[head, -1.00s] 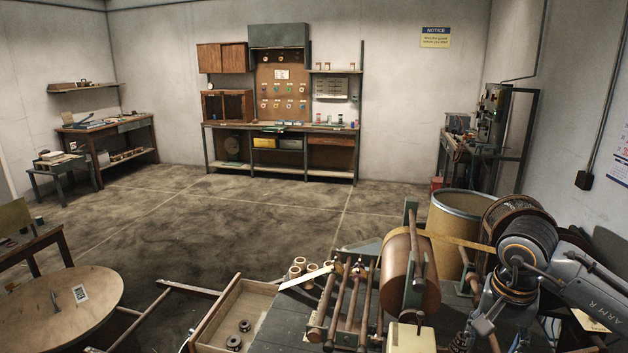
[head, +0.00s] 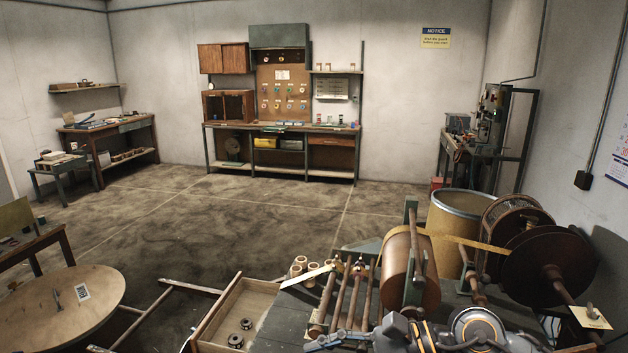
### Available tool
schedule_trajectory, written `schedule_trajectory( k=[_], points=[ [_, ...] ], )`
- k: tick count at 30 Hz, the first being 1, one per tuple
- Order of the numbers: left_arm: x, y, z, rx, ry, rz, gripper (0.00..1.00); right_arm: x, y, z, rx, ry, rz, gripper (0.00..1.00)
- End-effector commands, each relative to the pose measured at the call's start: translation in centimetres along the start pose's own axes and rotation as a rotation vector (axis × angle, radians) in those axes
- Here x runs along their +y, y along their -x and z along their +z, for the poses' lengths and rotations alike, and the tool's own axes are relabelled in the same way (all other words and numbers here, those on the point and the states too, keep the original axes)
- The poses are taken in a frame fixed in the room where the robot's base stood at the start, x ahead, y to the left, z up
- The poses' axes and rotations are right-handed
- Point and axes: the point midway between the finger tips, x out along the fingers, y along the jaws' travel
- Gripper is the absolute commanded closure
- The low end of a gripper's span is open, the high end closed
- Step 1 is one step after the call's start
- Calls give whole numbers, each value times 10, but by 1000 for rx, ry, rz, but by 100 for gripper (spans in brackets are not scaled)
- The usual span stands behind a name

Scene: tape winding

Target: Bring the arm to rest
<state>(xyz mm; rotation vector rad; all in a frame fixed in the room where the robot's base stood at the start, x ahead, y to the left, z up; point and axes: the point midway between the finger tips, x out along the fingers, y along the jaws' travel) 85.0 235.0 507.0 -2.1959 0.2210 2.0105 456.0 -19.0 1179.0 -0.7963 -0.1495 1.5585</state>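My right arm (head: 478,328) lies low along the bottom edge, in front of the winding machine. Its gripper (head: 322,343) seems to be the grey part at the left end, partly cut off by the frame edge; its finger state is unclear. The machine has a large brown drum (head: 398,275) and several slim brown rollers (head: 350,295). A yellow tape band (head: 465,241) runs from the drum to the dark reels (head: 548,268) at the right. My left gripper is out of view.
A tan barrel (head: 452,225) stands behind the machine. An open wooden drawer (head: 262,299) with small dark spools is left of the machine bench. A round wooden table (head: 60,318) is at lower left. The middle floor is clear.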

Motion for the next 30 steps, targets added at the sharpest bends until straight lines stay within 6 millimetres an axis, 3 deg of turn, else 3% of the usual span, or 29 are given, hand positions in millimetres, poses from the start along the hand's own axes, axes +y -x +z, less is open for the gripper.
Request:
schedule_trajectory(
  k=[1,3,6,8,11,14,17,19,20,24,30],
  points=[
    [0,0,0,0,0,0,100,-8,-10,28,-146,-138,-100,45],
    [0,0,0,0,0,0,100,-27,-8,58,-339,-350,-239,45],
    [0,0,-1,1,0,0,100,-57,14,79,-605,-686,-426,45],
    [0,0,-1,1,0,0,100,-73,34,76,-759,-902,-534,45],
    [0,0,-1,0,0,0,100,-87,69,46,-1002,-1278,-712,45],
    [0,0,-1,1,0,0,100,-78,101,-7,-1231,-1663,-895,45],
    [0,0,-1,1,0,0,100,-41,120,-69,-1438,-2043,-1096,45],
    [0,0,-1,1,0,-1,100,-4,126,-108,-1558,-2278,-1241,45],
    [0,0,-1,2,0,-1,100,14,126,-121,1600,2366,1301,45],
    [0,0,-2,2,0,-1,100,104,120,-164,1290,1995,1179,45],
    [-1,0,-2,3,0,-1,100,208,104,-176,996,1622,1089,45]
  ],
)
